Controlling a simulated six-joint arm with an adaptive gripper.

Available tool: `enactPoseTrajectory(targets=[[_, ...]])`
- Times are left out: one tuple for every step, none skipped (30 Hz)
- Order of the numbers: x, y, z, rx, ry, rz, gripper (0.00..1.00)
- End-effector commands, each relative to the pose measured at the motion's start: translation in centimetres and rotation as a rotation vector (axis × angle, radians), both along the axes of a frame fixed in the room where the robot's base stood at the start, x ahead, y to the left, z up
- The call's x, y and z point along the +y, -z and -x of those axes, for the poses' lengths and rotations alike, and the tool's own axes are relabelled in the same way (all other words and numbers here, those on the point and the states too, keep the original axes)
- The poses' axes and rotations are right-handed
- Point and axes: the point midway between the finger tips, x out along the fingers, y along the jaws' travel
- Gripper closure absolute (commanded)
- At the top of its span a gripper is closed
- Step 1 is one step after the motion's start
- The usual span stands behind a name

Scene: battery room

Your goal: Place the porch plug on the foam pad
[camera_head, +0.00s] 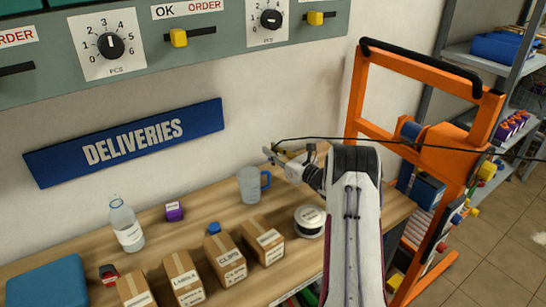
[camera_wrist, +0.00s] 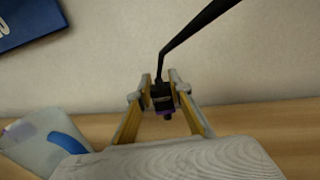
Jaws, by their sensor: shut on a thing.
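The plug (camera_wrist: 162,97), black with a purple band, is between the two fingers of my gripper (camera_wrist: 160,92) in the wrist view. Its label is too small to read, so I cannot confirm that it is the porch plug. A black cable (camera_wrist: 195,28) runs from it up to the right. In the head view my gripper (camera_head: 272,155) is shut on the plug above the back of the bench, near the mug; the plug itself is hardly visible there. A blue slab, apparently the foam pad (camera_head: 48,286), lies at the bench's lower left, far from my gripper.
A mug with a blue handle (camera_head: 250,185) stands below my gripper. A bottle (camera_head: 126,225), a small purple block (camera_head: 174,212), a round tin (camera_head: 309,221) and several cardboard boxes (camera_head: 225,260) occupy the bench. An orange frame (camera_head: 440,145) stands at right, with the cable passing it.

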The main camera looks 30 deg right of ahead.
Motion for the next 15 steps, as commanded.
enactPoseTrajectory(targets=[[0.0, -0.8, 0.0, -0.002, 0.000, 0.002, 1.00], [0.0, -1.2, 0.0, -0.002, 0.000, 0.002, 1.00], [0.0, -1.8, 0.0, -0.002, 0.000, 0.002, 1.00], [0.0, -2.1, 0.0, -0.002, 0.000, 0.001, 1.00], [0.0, -2.6, 0.0, -0.002, 0.001, 0.001, 1.00], [0.0, -3.2, 0.0, -0.002, 0.001, 0.002, 1.00], [0.0, -3.5, 0.0, -0.002, 0.001, 0.002, 1.00], [0.0, -3.9, 0.0, -0.002, 0.001, 0.002, 1.00], [0.0, -4.4, 0.0, -0.002, 0.001, 0.002, 1.00], [0.0, -4.8, 0.0, -0.002, 0.001, 0.001, 1.00], [0.0, -5.1, 0.0, -0.002, 0.000, 0.001, 1.00], [0.0, -5.4, 0.0, -0.001, 0.000, 0.001, 1.00], [0.0, -5.7, 0.0, -0.001, 0.000, 0.001, 1.00], [0.0, -5.9, 0.0, -0.001, 0.000, 0.001, 1.00], [0.0, -6.2, 0.0, -0.001, 0.000, 0.001, 1.00]])
